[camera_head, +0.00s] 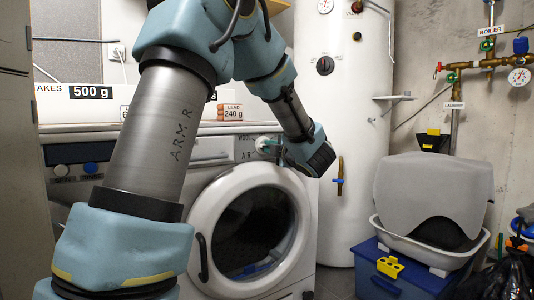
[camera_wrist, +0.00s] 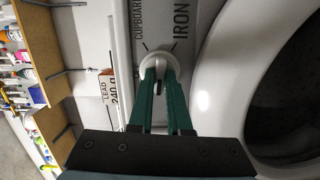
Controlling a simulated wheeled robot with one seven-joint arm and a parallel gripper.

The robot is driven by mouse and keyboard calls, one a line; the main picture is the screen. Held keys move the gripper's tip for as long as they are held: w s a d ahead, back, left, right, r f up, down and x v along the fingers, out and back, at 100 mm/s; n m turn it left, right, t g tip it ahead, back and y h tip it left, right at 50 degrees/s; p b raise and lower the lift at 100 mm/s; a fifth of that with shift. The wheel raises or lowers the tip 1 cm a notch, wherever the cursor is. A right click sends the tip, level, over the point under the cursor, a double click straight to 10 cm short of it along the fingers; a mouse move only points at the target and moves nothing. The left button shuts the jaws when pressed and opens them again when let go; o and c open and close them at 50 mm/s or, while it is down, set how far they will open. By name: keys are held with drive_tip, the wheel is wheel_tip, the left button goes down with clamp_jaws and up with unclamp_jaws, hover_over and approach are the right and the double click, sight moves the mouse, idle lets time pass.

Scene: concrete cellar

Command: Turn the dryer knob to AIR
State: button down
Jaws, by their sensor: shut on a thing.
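The dryer (camera_head: 213,190) is a white front-loader with a round dark-glass door, below the counter. Its knob (camera_wrist: 154,56) is pale and round, on a panel with the printed words CUPBOARD and IRON around it in the wrist view. The word AIR (camera_head: 247,156) shows beside the knob area in the head view, partly cut off by my arm. My gripper (camera_wrist: 158,72) has two green fingers closed on the knob from both sides. In the head view my gripper (camera_head: 269,146) is at the panel, above the door. The knob's pointer is mostly hidden, so I cannot tell its setting.
The dryer door (camera_wrist: 232,92) bulges close to my fingers. A white boiler tank (camera_head: 345,130) stands right of the dryer. A blue box (camera_head: 375,270) is on the floor.

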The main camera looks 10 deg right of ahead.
drive_tip(key=shift+w+a+n+b, duration=0.25)
drive_tip(key=shift+n+b, duration=0.25)
drive_tip(key=shift+b, duration=0.4)
drive_tip(key=shift+r, duration=0.2)
drive_tip(key=shift+f+n+b, duration=0.2)
drive_tip(key=shift+n+b, duration=0.4)
drive_tip(key=shift+b, duration=0.55)
drive_tip(key=shift+n+t+y+b, duration=0.35)
drive_tip(key=shift+n+b, duration=1.35)
drive_tip(key=shift+b, duration=1.6)
drive_tip(key=shift+r, duration=0.1)
drive_tip(key=shift+n+b, duration=0.8)
drive_tip(key=shift+b, duration=0.55)
drive_tip(key=c, duration=1.1)
unclamp_jaws()
drive_tip(key=o, duration=0.3)
drive_tip(key=shift+s+d, duration=0.2)
drive_tip(key=shift+o, duration=0.4)
drive_tip(key=b+v, duration=0.1)
drive_tip(key=v, duration=0.5)
drive_tip(key=shift+s+d, duration=0.25)
drive_tip(key=shift+d, duration=0.3)
